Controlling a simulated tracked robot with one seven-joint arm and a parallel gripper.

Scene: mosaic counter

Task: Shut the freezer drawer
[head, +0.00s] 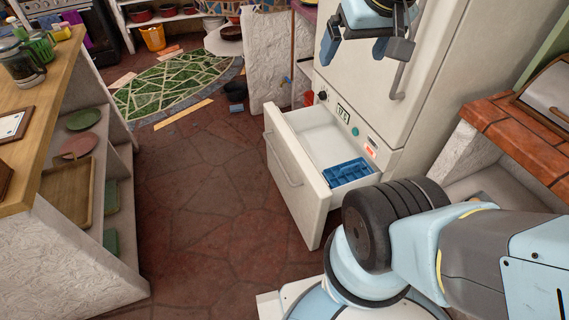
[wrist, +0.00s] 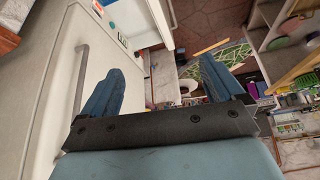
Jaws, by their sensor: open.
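The freezer drawer (head: 285,165) is white and stands pulled well out from the bottom of the white fridge-freezer (head: 363,70) in the head view. Its front carries a long bar handle (head: 282,160). A blue divided tray (head: 346,172) lies inside it, toward the near side. My gripper (head: 364,50) is open and empty, high in front of the upper door and above the drawer's rear part, apart from the drawer. Its two blue fingers are spread in the wrist view (wrist: 165,75). My arm hides the drawer's near right surroundings.
The upper door has a vertical handle (head: 398,80) close to my gripper. A shelf counter (head: 60,120) stands at the left and a brick-topped counter (head: 500,115) at the right. The stone floor (head: 205,190) left of the drawer is clear.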

